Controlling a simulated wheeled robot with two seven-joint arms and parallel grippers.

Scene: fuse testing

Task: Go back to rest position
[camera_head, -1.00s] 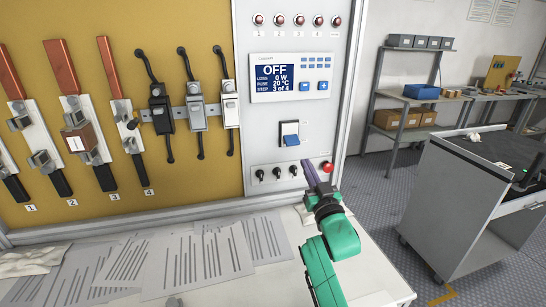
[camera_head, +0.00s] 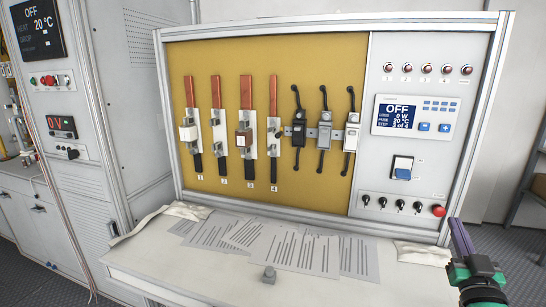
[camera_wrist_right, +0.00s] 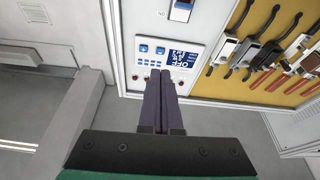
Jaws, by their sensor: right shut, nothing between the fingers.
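My right gripper (camera_head: 461,238) is at the lower right of the head view, in front of the right edge of the fuse test panel (camera_head: 360,205). Its dark purple fingers are together and empty; they also show in the right wrist view (camera_wrist_right: 160,82), pointing toward the panel's control section. My left gripper is not in view.
Paper sheets (camera_head: 290,248) and cloths lie on the white table (camera_head: 190,280). A grey cabinet (camera_head: 120,100) with controls stands at left.

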